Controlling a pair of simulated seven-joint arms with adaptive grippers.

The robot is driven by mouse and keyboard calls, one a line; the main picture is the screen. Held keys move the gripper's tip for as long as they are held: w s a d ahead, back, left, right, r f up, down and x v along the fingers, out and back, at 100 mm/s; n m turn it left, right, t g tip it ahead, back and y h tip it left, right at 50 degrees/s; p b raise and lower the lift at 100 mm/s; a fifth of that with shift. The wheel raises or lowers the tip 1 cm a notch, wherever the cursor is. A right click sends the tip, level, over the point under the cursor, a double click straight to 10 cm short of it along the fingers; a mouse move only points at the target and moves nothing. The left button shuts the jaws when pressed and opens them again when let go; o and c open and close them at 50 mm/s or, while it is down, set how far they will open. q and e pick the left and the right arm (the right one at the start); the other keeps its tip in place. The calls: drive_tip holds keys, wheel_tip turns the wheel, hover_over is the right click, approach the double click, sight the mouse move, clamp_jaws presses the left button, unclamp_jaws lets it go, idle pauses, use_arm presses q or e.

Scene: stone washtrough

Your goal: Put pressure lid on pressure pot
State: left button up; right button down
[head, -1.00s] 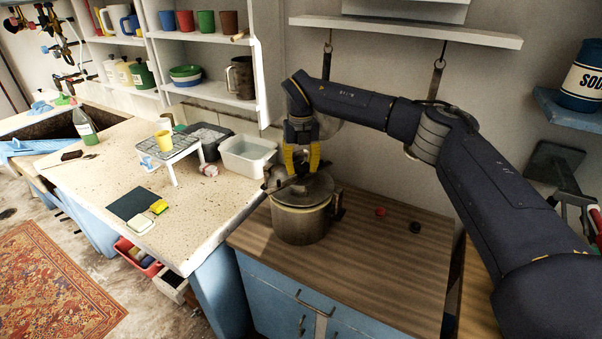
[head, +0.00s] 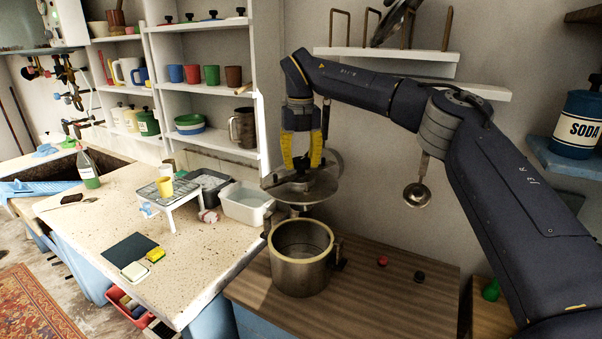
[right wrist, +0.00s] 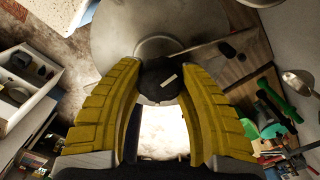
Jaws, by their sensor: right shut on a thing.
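The pressure lid (head: 318,190) is a grey metal disc with a black knob and a bar across it. My right gripper (head: 301,166), with yellow fingers, is shut on the lid's knob. In the right wrist view the fingers (right wrist: 160,90) close around the black knob, and the lid (right wrist: 205,28) spreads beyond it. The pressure pot (head: 299,272) is a metal pot standing on the wooden counter, its mouth open and facing up. The lid hangs over the pot's far part, with a clear gap between them. My left gripper is not in view.
The wooden counter (head: 400,310) has a red knob (head: 382,261) and a black knob (head: 419,276) right of the pot. A ladle (head: 417,194) hangs on the wall behind.

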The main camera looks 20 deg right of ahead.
wheel_tip(320, 180, down, 12)
drive_tip(key=m, duration=0.3)
drive_tip(key=shift+m, duration=0.4)
drive_tip(key=shift+f, duration=1.75)
drive_tip(key=shift+f, duration=1.45)
idle(1.9)
drive_tip(key=shift+c, duration=1.3)
unclamp_jaws()
